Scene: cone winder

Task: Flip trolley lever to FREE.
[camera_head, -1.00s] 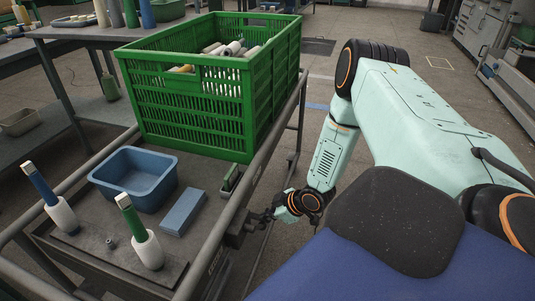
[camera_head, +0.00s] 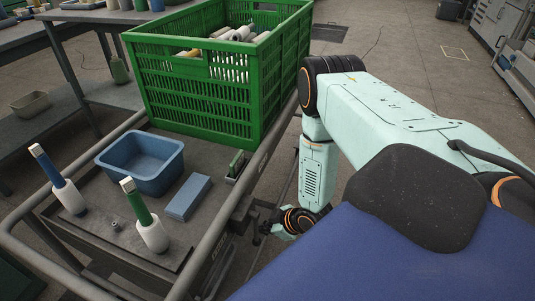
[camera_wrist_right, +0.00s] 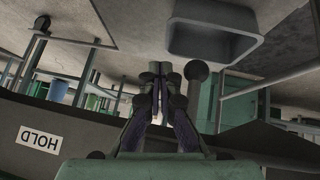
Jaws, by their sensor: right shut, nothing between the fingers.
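The trolley (camera_head: 205,250) is a dark metal cart with a tubular rail, on the left of the head view. My right gripper (camera_head: 266,231) is low beside the trolley's right side rail, small and dark there. In the right wrist view its fingers (camera_wrist_right: 160,72) are closed together with nothing between them. A dark round-knobbed lever (camera_wrist_right: 196,70) stands just right of the fingertips in that view. I cannot tell whether they touch. A white HOLD label (camera_wrist_right: 39,138) shows upside down at the lower left. No FREE label is readable. My left gripper is out of view.
A green crate (camera_head: 195,107) with cones sits at the trolley's far end. A blue bin (camera_head: 140,182), a light-blue block (camera_head: 188,197) and two upright cone holders stand on its top. Open floor (camera_head: 400,50) lies beyond my right arm.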

